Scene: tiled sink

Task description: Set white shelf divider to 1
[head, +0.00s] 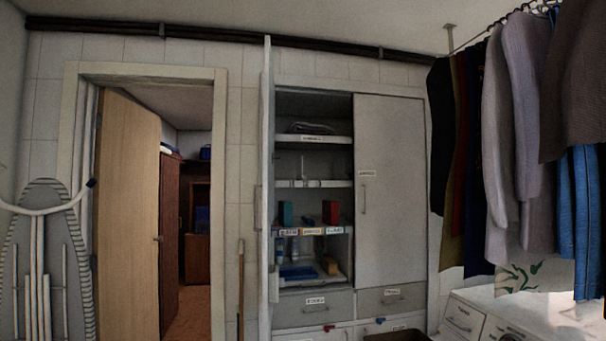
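The open cabinet (352,190) stands in the middle of the head view, with its left door swung out and its right door (390,190) shut. A thin pale upright piece (303,166) stands on the middle shelf (335,183); it may be the white shelf divider, but it is too small to be sure. The shelf below has a green block (286,213), a red block (330,212) and a front edge with purple, orange and blue labels (311,231). I cannot read a 1 on any label. Neither of my grippers is in view.
The open left door (266,180) stands edge-on towards me. Labelled drawers (315,309) lie below the shelves. Clothes (520,130) hang at right above a white appliance (470,318). An ironing board (45,265) and an open doorway (195,200) are at left.

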